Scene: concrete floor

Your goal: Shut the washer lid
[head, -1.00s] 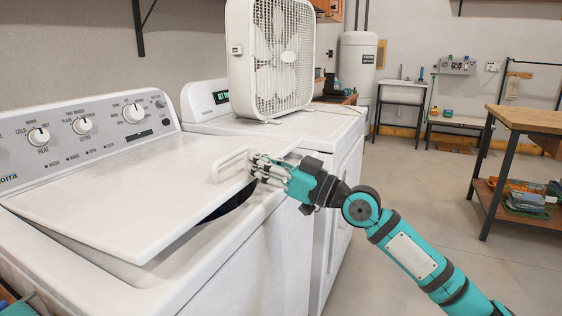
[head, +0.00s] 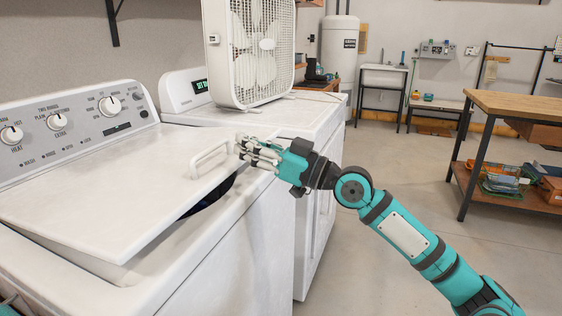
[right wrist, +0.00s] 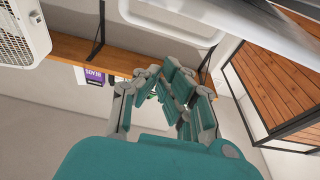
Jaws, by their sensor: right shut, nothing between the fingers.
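The white washer lid (head: 110,200) is partly lowered. Its front edge stands above the washer top (head: 185,240), with a dark gap under the front right part. A white loop handle (head: 209,160) sits at the lid's front edge and also shows at the top of the right wrist view (right wrist: 172,30). My right gripper (head: 243,148) is shut and empty just right of the handle, by the lid's right end. A small clearance seems to separate its fingers from the handle; contact is hard to judge.
The washer's control panel (head: 75,130) rises along the back. A wooden workbench (head: 520,105) stands at right, with open concrete floor (head: 420,185) between.

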